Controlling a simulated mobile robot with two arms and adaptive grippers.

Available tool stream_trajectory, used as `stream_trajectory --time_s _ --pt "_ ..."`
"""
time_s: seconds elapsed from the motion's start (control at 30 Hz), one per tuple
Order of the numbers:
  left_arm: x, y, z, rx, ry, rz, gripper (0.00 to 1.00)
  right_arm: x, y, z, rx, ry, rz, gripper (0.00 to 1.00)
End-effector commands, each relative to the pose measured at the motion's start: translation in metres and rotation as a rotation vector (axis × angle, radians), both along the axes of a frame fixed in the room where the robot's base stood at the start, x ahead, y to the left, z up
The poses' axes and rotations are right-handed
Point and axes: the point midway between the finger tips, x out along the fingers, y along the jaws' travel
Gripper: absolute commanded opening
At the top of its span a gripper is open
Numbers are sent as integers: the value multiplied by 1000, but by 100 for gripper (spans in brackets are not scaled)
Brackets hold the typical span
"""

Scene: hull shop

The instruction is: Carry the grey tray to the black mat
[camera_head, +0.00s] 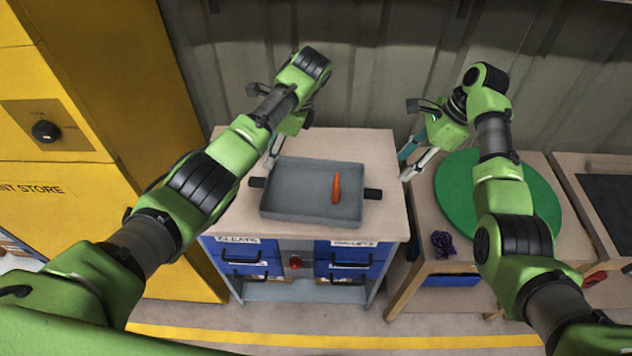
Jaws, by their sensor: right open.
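The grey tray (290,205) lies flat on the wooden top of a workbench. An orange carrot-shaped object (336,187) lies inside it, and a black handle sticks out at each end. My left gripper (271,158) is above the tray's back left corner, near the left handle; its jaws are partly hidden by my arm. My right gripper (403,164) is open and empty, right of the tray and apart from the right handle. The black mat (612,200) lies on another table at the right edge, partly cut off by the frame.
The workbench top (350,143) has blue drawers beneath. Between it and the mat's table stands a wooden table (425,215) with a round green mat (455,190) and a purple tangled object (443,243). A yellow cabinet (120,90) stands left. A corrugated wall closes the back.

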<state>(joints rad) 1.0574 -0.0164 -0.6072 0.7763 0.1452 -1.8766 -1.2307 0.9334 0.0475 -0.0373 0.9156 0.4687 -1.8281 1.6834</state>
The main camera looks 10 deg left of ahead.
Motion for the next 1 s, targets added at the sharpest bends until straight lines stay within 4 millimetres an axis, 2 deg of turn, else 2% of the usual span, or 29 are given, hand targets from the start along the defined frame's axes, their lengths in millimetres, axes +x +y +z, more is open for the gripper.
stream_trajectory --time_s 0.23,0.37,0.9,1.0 --pt "0 1 -2 -1 -1 2 42 0 1 -2 -1 -1 2 42" --pt "-1 5 -12 0 2 4 42 -1 5 -12 -1 0 2 42" --pt "-2 44 -105 0 1 5 42 -2 43 -105 -2 0 2 42" --pt "-1 46 -113 -1 1 4 42 -1 47 -113 -1 -1 3 42"
